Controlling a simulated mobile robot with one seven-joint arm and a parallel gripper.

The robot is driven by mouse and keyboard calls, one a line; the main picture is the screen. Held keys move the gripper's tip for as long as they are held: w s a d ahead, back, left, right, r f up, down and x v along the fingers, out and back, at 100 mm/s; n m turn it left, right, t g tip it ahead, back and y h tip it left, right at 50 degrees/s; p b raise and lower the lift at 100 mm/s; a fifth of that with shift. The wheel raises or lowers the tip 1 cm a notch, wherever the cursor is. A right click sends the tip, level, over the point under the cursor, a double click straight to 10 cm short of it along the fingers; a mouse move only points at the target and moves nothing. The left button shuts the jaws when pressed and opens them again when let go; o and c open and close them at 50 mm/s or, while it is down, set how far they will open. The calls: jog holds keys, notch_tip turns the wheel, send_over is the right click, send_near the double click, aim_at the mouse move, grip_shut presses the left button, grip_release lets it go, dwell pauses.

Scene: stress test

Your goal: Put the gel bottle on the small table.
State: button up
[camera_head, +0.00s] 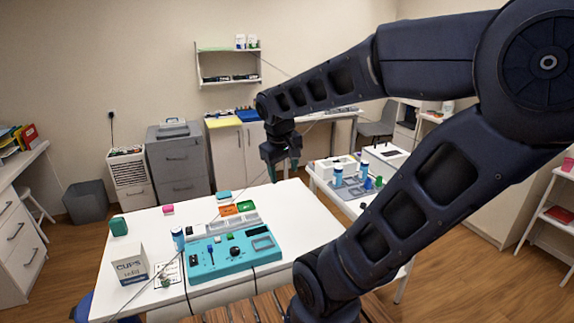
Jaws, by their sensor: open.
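I cannot tell for sure which thing is the gel bottle. A blue bottle (178,239) stands upright on the left part of the white table (290,208), beside the teal control panel (235,257). Another blue bottle (338,176) stands on the smaller white table (326,189) at the right, which may be the small table. My gripper (283,174) is open and points down above the far right part of the white table, apart from both bottles. A little teal shows at its right finger; I cannot tell what it is. My arm hides part of the smaller table.
A white cups box (130,264) and a green container (119,227) stand at the white table's left. Small coloured boxes (229,210) lie behind the panel. White boxes (385,157) stand on the smaller table. The white table's right part is clear.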

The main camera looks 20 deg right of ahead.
jog(key=shift+o, duration=0.4)
jog(key=s+r+m+t+y, duration=0.1)
jog(key=s+r+m+t, duration=0.1)
jog(key=s+r+m, duration=0.1)
jog(key=shift+s+a+y, duration=0.15)
jog(key=shift+a+y, duration=0.05)
jog(key=shift+y, duration=0.2)
